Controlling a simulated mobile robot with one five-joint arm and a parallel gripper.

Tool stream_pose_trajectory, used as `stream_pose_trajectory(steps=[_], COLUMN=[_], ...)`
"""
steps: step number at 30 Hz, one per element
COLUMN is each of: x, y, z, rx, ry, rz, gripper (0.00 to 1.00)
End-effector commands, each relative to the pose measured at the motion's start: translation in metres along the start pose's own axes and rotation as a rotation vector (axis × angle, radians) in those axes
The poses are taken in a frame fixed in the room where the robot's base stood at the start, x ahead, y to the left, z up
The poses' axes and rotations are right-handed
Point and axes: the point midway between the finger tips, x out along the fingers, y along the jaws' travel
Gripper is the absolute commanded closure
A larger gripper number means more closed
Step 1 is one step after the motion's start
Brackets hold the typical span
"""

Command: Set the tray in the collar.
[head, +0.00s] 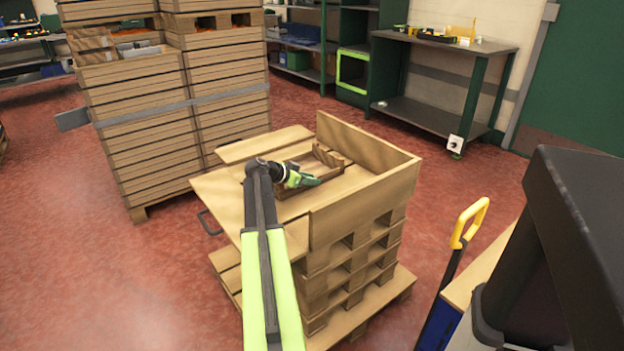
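The tray (331,160) is a small, shallow wooden box with low slatted walls. It shows inside the area bounded by the wooden collar (378,195), whose back and front-right walls stand upright. The exact gap between the tray and the surface below cannot be told. My gripper (308,181), with green jaws, is at the tray's near left part and overlaps it in the picture. My dark wrist hides part of the tray's left end. Whether the jaws are shut on the tray's wall cannot be made out.
The collar tops a stack of pallets (352,268). Wooden panels (222,190) lie flat at its left and back-left sides. Tall collar stacks (140,125) stand behind left. A yellow-handled pallet truck (470,220) is at right. Red floor (460,185) is clear behind the collar.

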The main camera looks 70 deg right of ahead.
Motion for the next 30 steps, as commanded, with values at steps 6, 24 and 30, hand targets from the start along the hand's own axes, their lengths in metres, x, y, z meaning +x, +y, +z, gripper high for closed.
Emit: stream_pose_trajectory(steps=[6,24,30], x=[-0.025,-0.121,-0.120], y=[0.001,0.001,0.001], z=[-0.006,-0.003,-0.003], rx=[-0.001,0.001,0.001], ry=[0.000,0.000,0.000], rz=[-0.001,0.001,0.001], gripper=[0.72,0.72,0.72])
